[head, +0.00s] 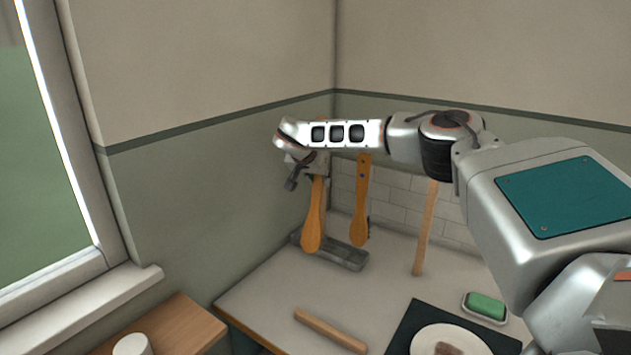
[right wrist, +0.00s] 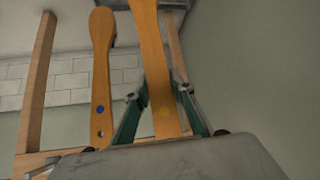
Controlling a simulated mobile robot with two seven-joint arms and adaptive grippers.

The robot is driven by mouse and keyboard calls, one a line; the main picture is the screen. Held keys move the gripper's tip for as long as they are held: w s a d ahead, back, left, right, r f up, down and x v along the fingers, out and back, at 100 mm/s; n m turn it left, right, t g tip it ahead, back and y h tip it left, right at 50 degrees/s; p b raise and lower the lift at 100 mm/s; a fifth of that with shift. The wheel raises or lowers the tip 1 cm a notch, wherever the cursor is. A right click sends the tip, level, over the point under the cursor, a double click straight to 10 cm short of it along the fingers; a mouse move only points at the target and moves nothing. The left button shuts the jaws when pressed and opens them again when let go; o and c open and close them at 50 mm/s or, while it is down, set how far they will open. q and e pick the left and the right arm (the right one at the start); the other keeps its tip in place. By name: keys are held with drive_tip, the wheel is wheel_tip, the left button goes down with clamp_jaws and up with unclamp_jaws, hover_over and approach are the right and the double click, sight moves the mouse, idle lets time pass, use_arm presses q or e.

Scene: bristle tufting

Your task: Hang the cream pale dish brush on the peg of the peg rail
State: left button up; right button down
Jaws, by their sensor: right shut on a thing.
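My right gripper (head: 301,172) is shut on an orange-tan wooden brush (head: 312,222), which hangs wide end down above the counter. In the right wrist view this brush (right wrist: 153,60) runs between the fingers and has a yellow dot; I cannot see a cream colour or its bristles. A second wooden brush (head: 361,205), with a blue dot (right wrist: 102,75), hangs beside it, apart. The wooden peg rail shows as a post (head: 425,230) and a crossbar (right wrist: 38,162). My arm hides most of the rail in the head view, and I cannot make out the peg clearly. My left gripper is not in view.
A grey tray (head: 345,257) lies under the brushes. A wooden rod (head: 330,329), a green soap in a dish (head: 485,306) and a white plate (head: 425,341) on a dark mat (head: 412,318) lie on the counter (head: 262,300). A wall corner stands close behind.

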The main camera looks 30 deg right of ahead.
drive_tip(key=d, duration=0.1)
drive_tip(key=w+d+f, duration=0.1)
drive_tip(key=shift+w+d, duration=0.1)
drive_tip(key=shift+d, duration=0.3)
idle(0.6)
drive_tip(key=c, duration=1.8)
unclamp_jaws()
drive_tip(key=shift+o, duration=0.8)
drive_tip(key=shift+r, duration=0.1)
